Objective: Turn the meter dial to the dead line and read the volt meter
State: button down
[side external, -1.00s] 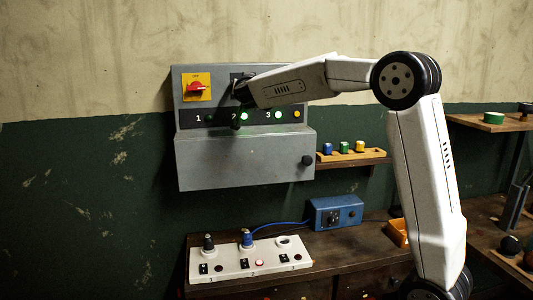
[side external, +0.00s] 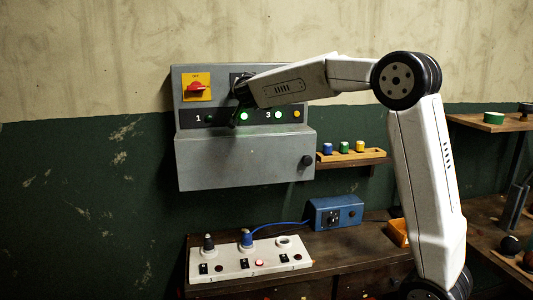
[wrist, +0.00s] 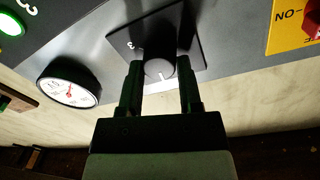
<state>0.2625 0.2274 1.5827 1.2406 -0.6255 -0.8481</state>
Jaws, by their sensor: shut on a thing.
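In the wrist view, a round black dial knob (wrist: 161,66) with a white pointer mark sits on a black square plate (wrist: 193,25). My gripper (wrist: 159,72) is shut on the dial, one finger on each side. The volt meter (wrist: 69,84) is left of the dial there. It has a white face and a red needle; its scale is too small to read surely. In the side view my gripper (side external: 240,100) is at the grey panel (side external: 245,160), and it hides most of the dial. I cannot make out the meter there.
A red switch on a yellow plate (side external: 197,88) is left of the dial. Lit green lamps (side external: 244,116) sit below it. A white socket board (side external: 250,266) and a blue box (side external: 335,213) stand on the bench, with a small shelf (side external: 350,157) of coloured pieces above.

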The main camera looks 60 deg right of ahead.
jog(key=shift+m+y, duration=0.3)
jog(key=shift+m, duration=3.2)
jog(key=shift+c, duration=1.4)
grip_release()
jog(key=v, duration=0.7)
jog(key=shift+s+a, duration=0.25)
jog(key=shift+s, duration=0.1)
